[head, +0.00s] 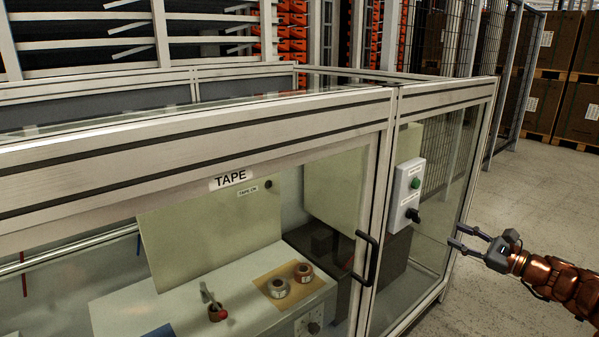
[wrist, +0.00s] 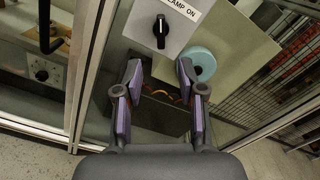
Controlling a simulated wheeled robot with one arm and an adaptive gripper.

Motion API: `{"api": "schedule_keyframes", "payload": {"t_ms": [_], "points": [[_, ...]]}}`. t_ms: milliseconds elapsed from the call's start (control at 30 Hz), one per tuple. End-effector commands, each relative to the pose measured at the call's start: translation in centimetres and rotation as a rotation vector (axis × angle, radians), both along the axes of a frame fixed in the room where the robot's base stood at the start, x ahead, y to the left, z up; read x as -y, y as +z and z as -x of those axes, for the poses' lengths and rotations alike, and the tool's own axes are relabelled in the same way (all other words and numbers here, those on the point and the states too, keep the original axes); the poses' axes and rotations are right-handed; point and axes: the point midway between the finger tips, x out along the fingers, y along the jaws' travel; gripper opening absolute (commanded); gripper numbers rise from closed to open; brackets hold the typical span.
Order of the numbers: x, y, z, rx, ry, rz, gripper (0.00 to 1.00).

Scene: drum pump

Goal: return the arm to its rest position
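My gripper (head: 472,243) is at the right in the head view, at the end of my copper-coloured arm, beside the right glass side of the cabinet. Its fingers point left toward the glass. In the wrist view my gripper (wrist: 160,85) has its two fingers spread apart with nothing between them. Beyond the fingertips is a switch box (wrist: 162,25) with a black knob, which looks turned upright. The same box (head: 406,195) shows in the head view with a green button and a black knob. I cannot tell the exact gap between fingertips and glass.
The framed glass cabinet (head: 290,120) labelled TAPE fills the left and middle. Its black door handle (head: 366,258) stands out near the corner post. Tape rolls (head: 278,287) lie inside. Open floor (head: 535,215) is on the right, with stacked boxes (head: 553,45) behind.

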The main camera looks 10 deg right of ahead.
Motion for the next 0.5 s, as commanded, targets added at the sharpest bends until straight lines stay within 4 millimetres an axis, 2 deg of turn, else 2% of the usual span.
{"api": "schedule_keyframes", "payload": {"t_ms": [67, 167, 333, 500], "points": [[-1.3, 1.2, -0.4, 0.006, 0.029, 0.017, 0.4], [-4.8, 3.6, -1.1, 0.014, 0.106, 0.062, 0.4], [-13.8, 8.8, -1.5, 0.039, 0.301, 0.196, 0.4], [-23.3, 13.1, 0.2, 0.062, 0.515, 0.359, 0.4]]}}
